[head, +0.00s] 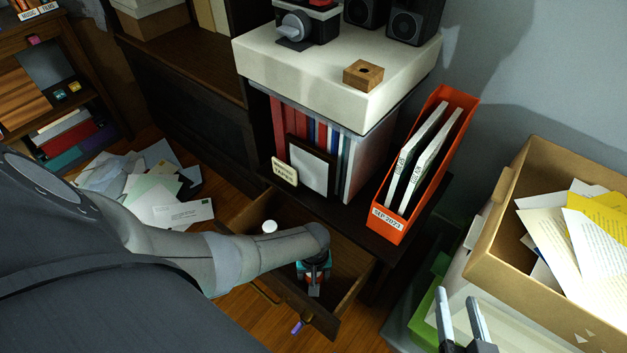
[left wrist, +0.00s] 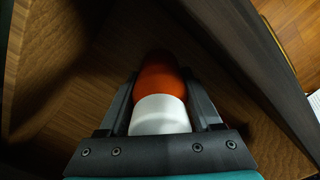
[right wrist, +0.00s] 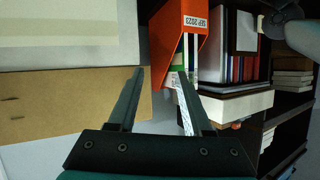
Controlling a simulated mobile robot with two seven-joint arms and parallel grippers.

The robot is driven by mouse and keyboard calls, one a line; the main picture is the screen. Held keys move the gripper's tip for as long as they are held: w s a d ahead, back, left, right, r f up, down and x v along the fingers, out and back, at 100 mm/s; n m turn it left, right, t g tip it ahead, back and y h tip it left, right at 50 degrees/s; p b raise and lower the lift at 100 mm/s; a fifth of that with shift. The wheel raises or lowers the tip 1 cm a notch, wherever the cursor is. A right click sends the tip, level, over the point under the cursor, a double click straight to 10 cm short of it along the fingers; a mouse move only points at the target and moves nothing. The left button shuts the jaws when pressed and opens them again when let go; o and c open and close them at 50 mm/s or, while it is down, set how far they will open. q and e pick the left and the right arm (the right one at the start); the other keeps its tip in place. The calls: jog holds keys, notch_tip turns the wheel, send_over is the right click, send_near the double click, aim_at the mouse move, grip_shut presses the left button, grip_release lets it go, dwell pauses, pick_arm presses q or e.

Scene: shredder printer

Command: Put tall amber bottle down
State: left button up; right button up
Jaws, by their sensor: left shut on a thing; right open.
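The tall amber bottle (left wrist: 159,80), orange with a white cap (left wrist: 159,114), is between the fingers of my left gripper (left wrist: 165,92), which is shut on it. In the head view my left gripper (head: 314,272) is low in the open drawer (head: 346,292), with a bit of orange showing at it. Whether the bottle touches the drawer floor cannot be told. My right gripper (head: 461,305) is open and empty at the lower right; it also shows in the right wrist view (right wrist: 161,78).
A white-capped item (head: 269,227) stands in the drawer, left of my left gripper. An orange file holder (head: 395,226) stands on the cabinet above. A cardboard box (head: 545,285) of papers is at right. Loose papers (head: 165,205) lie on the floor at left.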

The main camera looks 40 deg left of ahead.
pick_arm(q)
jog(key=shift+f+b, duration=0.5)
jog(key=shift+f, duration=0.45)
pick_arm(e)
jog(key=shift+s+a+r+m+t+y, duration=0.2)
jog(key=shift+a+r+t+y, duration=0.1)
jog(key=shift+a+r+t, duration=0.3)
jog(key=shift+s+a+r+m+t+y, duration=0.15)
jog(key=shift+a+r+t+y, duration=0.2)
jog(key=shift+t, duration=0.45)
pick_arm(q)
jog(key=shift+f, duration=0.2)
jog(key=o, duration=1.5)
pick_arm(e)
jog(key=shift+s, duration=0.1)
pick_arm(q)
jog(key=shift+r, duration=0.15)
